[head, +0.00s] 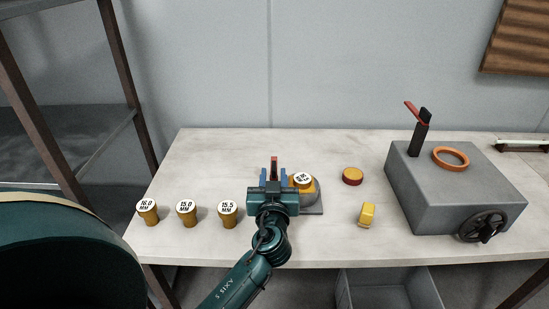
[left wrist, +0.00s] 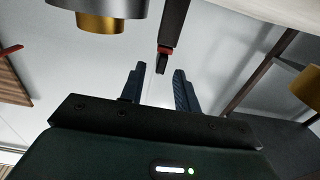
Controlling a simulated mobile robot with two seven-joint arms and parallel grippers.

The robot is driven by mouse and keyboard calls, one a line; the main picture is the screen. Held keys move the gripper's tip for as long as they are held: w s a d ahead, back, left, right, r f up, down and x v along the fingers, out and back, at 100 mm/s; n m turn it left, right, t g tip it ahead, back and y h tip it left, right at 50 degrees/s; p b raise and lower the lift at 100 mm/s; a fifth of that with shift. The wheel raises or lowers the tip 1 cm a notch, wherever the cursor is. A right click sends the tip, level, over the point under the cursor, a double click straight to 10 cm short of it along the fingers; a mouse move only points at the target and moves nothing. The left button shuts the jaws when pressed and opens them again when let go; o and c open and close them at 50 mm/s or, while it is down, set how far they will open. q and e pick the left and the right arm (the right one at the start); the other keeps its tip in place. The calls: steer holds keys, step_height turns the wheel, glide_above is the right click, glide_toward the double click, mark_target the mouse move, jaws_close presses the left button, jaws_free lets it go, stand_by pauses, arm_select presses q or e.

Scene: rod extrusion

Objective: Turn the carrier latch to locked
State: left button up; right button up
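My left gripper (head: 274,177) is over the middle of the table with its two blue fingers apart. A red-and-dark upright piece, apparently the carrier latch (head: 274,163), shows between the fingers. In the left wrist view the dark latch arm (left wrist: 173,25) with a red band ends near the gap between the open fingertips (left wrist: 157,75); I cannot tell whether they touch. The grey carrier (head: 313,209) is partly hidden behind my gripper and holds a yellow plug with a white label (head: 303,180). My right gripper is not in view.
Yellow plugs marked 16.0 (head: 148,213), 15.0 (head: 187,215) and 15.5 (head: 228,215) stand at the left front. A red-and-yellow button (head: 352,175) and a yellow block (head: 367,214) lie right. A grey machine (head: 430,200) has an orange ring, a red-tipped black post and a handwheel.

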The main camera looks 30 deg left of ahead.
mark_target(274, 161)
arm_select(q)
steer(key=x, duration=0.6)
steer(key=shift+p, duration=0.4)
steer(key=shift+c, duration=0.2)
jaws_close()
